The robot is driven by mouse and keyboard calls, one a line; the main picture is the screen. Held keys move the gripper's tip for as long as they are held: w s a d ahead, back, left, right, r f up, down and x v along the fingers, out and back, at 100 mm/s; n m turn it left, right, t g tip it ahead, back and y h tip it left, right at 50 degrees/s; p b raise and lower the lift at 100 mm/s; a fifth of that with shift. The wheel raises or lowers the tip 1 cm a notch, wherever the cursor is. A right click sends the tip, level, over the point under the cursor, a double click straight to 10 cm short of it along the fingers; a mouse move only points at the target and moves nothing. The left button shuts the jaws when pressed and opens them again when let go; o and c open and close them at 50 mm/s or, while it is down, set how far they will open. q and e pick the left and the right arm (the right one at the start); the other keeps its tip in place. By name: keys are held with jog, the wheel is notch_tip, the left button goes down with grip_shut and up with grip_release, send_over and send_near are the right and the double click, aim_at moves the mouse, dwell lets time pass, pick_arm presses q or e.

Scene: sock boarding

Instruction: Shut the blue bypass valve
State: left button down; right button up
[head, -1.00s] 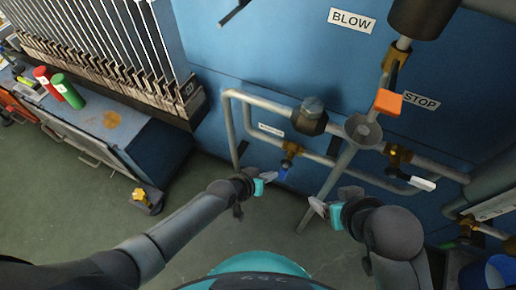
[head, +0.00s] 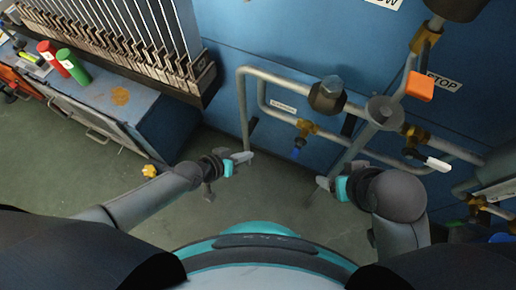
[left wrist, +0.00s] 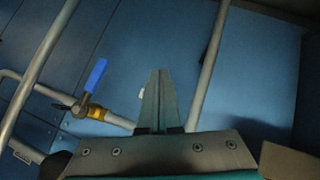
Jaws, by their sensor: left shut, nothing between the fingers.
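The blue bypass valve has a blue lever (head: 298,150) on a brass body (head: 307,127) in the lower pipe loop. The lever hangs down from the body, and looks roughly crosswise to its pipe. In the left wrist view the blue lever (left wrist: 96,75) shows left of my fingers, apart from them. My left gripper (head: 246,157) is shut and empty, left of the lever with a clear gap. Its closed fingers also show in the left wrist view (left wrist: 159,98). My right gripper (head: 323,183) is below and right of the lever, not touching it; its jaw opening is unclear.
An orange handle (head: 419,86) and a white lever (head: 432,161) sit on pipes to the right. A grey funnel (head: 385,112) and its slanting pipe stand close right of the blue lever. A blue bench (head: 160,110) is at left. Green floor lies between my arms.

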pick_arm(q)
jog(key=shift+s+a, duration=0.2)
jog(key=shift+a, duration=0.3)
jog(key=shift+s+a, duration=0.15)
jog(key=shift+a, duration=0.3)
pick_arm(e)
jog(key=shift+r, duration=0.15)
jog(key=shift+s, duration=0.15)
